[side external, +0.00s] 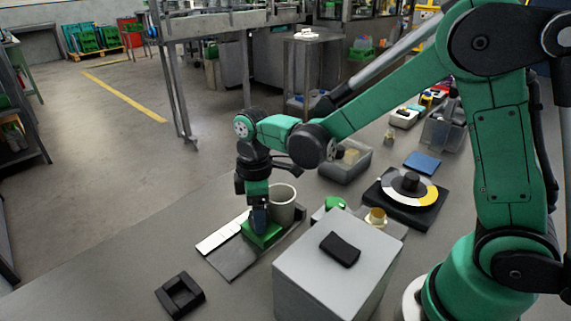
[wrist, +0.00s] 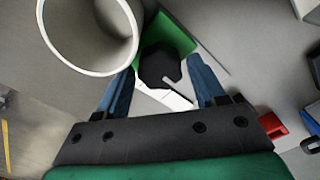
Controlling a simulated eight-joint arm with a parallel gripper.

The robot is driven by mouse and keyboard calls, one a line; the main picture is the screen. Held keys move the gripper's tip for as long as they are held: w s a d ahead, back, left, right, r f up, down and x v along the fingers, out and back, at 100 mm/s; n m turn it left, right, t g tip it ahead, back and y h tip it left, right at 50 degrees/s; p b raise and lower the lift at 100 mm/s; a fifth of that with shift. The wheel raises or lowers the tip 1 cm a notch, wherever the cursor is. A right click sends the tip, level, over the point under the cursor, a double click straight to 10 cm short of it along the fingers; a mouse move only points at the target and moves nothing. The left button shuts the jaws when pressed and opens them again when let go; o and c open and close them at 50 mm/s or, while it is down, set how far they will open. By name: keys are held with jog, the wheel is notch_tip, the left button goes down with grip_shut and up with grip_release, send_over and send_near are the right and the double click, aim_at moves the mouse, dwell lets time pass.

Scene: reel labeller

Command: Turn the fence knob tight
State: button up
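The fence is a green block (side external: 262,234) on a dark grey plate with a white strip (side external: 222,233) along it. The fence knob (wrist: 160,66) is black and many-sided, with a pale pointer line beside it, in the wrist view. The green of the fence (wrist: 178,36) shows behind it. My gripper (side external: 259,224) points down over the fence in the side view and hides the knob there. In the wrist view my gripper (wrist: 160,64) has its two blue fingers apart, one on each side of the knob, with small gaps showing. I cannot tell how deep the fingertips reach.
A grey cup (side external: 283,205) stands close beside the fence. A large grey box (side external: 335,268) with a black pad on top stands to the right. A black square holder (side external: 180,295) lies at front left. A round dial on a black base (side external: 408,190) is farther right.

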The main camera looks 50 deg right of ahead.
jog(key=shift+o, duration=0.7)
jog(key=shift+r, duration=2.8)
